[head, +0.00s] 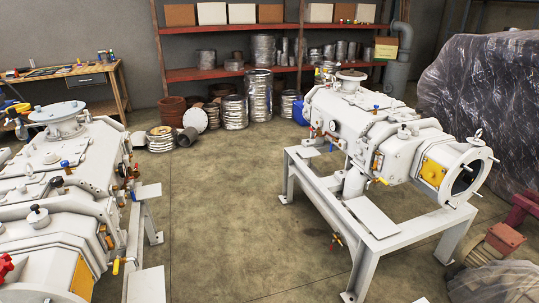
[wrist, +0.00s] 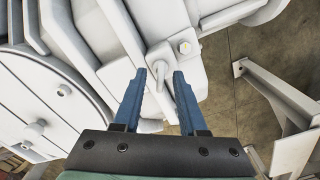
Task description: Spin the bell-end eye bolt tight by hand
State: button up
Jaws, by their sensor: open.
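In the wrist view, my gripper (wrist: 160,74) is open, with its two blue fingers apart. A pale, loop-like fitting (wrist: 159,60) on a white machine casting shows between and just beyond the fingertips. It looks like an eye bolt seen nearly edge-on. I cannot tell whether the fingers touch it or how far its thread is seated. In the head view, a small ring-topped eye bolt (head: 478,134) stands on the round open end of the right white pump (head: 350,112). I cannot tell whether both views show the same bolt. My gripper is not seen in the head view.
Another white pump (head: 70,175) fills the left of the head view. The right pump rests on a white frame (head: 388,238). Concrete floor (head: 235,200) between them is clear.

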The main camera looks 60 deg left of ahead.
notch_tip(320, 180, up, 13)
jog(key=p, duration=0.3)
jog(key=shift+p, duration=0.35)
dwell(0.4)
